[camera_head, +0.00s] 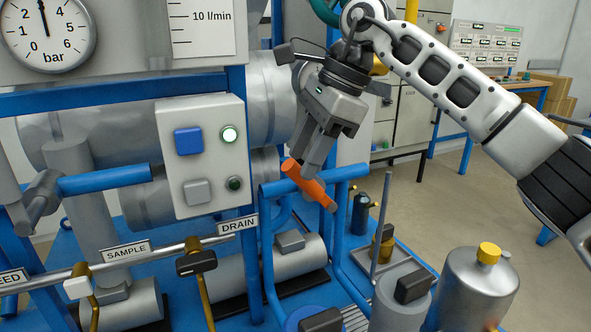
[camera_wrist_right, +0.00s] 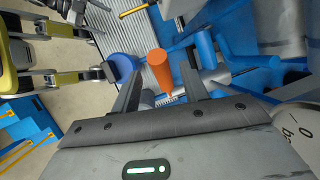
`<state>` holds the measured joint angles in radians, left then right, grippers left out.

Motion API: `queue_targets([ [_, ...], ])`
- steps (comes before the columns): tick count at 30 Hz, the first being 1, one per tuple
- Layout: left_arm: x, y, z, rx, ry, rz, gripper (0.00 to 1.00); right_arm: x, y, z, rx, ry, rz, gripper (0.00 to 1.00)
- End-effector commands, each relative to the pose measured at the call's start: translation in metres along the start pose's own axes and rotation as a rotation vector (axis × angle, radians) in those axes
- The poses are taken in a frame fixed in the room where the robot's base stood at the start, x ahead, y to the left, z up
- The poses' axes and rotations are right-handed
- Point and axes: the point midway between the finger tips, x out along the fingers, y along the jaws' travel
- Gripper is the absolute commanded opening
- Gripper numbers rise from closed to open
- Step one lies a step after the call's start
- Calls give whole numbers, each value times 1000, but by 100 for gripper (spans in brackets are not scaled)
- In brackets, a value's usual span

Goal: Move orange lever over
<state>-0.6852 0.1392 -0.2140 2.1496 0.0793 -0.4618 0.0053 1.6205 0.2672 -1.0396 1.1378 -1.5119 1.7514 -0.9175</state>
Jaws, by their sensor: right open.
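The orange lever (camera_head: 304,180) slants down to the right from near the top of a blue pipe frame, with a grey tip at its lower right end. My right gripper (camera_head: 307,165) reaches down from above, with its fingertips right at the lever's upper part. In the right wrist view the orange lever (camera_wrist_right: 159,70) shows between and beyond the two spread fingers of my right gripper (camera_wrist_right: 157,90). The gripper is open and not closed on the lever. I cannot tell whether a finger touches it. My left gripper is not in view.
A white panel (camera_head: 187,115) with a blue button, a grey button and two round lamps stands left of the gripper. Blue pipes (camera_head: 345,172) surround the lever. A metal canister (camera_head: 478,290) with a yellow cap stands at lower right. Open floor (camera_head: 440,215) lies to the right.

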Motion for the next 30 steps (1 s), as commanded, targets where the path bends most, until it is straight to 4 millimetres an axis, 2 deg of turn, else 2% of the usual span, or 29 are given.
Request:
queue_targets([
  [3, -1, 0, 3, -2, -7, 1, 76, 20, 1, 0, 0, -1, 4, 44],
  [7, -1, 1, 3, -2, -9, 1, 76, 34, 1, 0, 1, -1, 3, 44],
  [18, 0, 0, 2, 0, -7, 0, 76, 41, 0, 0, 0, -1, 1, 44],
  [19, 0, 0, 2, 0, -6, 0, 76, 41, 0, 0, 0, -1, 1, 39],
  [23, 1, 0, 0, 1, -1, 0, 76, 41, 0, 0, 0, -1, 1, 2],
  [24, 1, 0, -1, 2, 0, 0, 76, 41, 0, 0, 0, -2, 1, 0],
  [30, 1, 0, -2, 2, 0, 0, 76, 40, 0, 0, 3, -11, 3, 0],
])
